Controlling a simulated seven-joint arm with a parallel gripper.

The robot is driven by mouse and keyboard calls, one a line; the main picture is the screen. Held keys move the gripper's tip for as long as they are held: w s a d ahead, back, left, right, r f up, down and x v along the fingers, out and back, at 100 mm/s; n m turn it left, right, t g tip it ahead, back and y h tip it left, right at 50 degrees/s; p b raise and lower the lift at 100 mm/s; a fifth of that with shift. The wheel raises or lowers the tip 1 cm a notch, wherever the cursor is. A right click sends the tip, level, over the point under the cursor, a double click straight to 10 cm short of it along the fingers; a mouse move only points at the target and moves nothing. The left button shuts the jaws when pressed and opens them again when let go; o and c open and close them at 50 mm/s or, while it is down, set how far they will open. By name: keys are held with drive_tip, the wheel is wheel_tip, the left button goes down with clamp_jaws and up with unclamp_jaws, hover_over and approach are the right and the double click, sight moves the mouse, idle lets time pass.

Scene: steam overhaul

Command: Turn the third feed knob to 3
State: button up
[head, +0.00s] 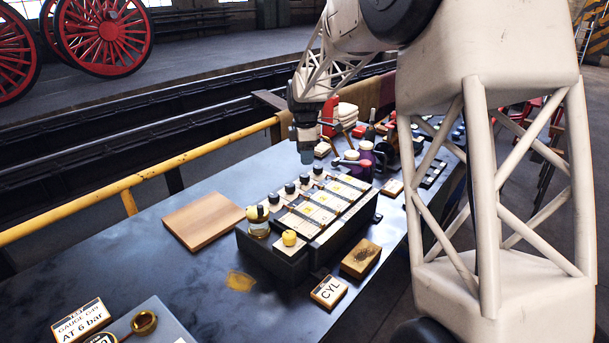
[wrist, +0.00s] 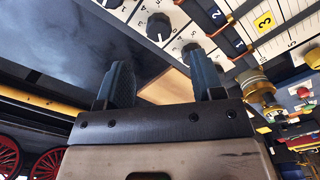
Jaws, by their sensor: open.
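A dark feed box (head: 270,257) with a white top stands on the bench, with a row of black feed knobs along its back-left edge. In the head view they include a far knob (head: 318,170), a middle knob (head: 290,187) and a near knob (head: 273,198). My gripper (head: 306,157) is above the far end of this row, pointing down. In the wrist view my gripper (wrist: 162,78) is open, with nothing between its fingers. A black knob with a white pointer line (wrist: 160,27) shows beyond the fingers; another is partly hidden by the right finger. I cannot tell which knob is third.
A brass-and-glass cup (head: 258,228) and a yellow-topped knob (head: 289,238) are at the box's near end. A wooden board (head: 203,220) lies to the left. A CYL sign (head: 328,292) and a brown block (head: 360,258) stand in front. Purple-bodied cans (head: 365,155) stand behind.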

sight(305, 175)
drive_tip(key=shift+w+f, duration=0.1)
drive_tip(key=shift+f, duration=0.1)
idle(0.3)
drive_tip(key=shift+f, duration=3.8)
drive_tip(key=c, duration=0.9)
